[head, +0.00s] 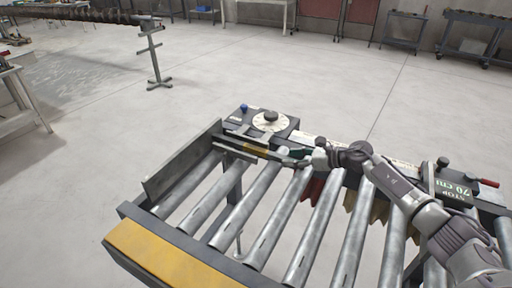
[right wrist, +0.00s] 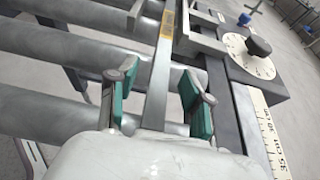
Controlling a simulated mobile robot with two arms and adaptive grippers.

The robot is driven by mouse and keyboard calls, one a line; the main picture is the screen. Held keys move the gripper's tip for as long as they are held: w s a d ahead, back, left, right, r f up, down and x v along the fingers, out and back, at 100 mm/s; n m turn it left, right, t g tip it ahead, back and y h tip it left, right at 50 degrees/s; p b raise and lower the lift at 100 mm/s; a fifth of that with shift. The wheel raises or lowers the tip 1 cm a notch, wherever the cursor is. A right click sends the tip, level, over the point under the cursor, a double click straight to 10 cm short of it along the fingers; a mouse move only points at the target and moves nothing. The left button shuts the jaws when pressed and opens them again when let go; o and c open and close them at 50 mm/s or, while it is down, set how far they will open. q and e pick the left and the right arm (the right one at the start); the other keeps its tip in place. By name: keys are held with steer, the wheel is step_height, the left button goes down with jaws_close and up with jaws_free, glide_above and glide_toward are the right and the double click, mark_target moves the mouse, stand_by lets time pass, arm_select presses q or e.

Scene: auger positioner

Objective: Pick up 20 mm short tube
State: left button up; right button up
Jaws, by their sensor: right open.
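A short grey bar with a yellow label, which looks like the 20 mm short tube (head: 252,151), lies along the far rail of the roller conveyor. In the right wrist view the tube (right wrist: 160,75) runs lengthwise away from my right gripper (right wrist: 155,92), and its near end lies between the two green-padded fingers. The fingers are open, with a visible gap on both sides of the tube. In the head view my right gripper (head: 299,154) is at the tube's right end. My left gripper is not in view.
The roller conveyor (head: 170,253) has a yellow front plate and an upright stop plate (head: 181,166) at left. A round white dial (head: 271,121) with a black knob stands just behind the tube. A metal bracket (right wrist: 200,40) sits close beside the tube's far part.

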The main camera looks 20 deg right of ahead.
mark_target(285, 158)
steer(key=shift+p+x, duration=0.3)
steer(key=shift+x, duration=1.25)
steer(key=shift+d, duration=0.15)
steer(key=shift+c, duration=0.7)
jaws_close()
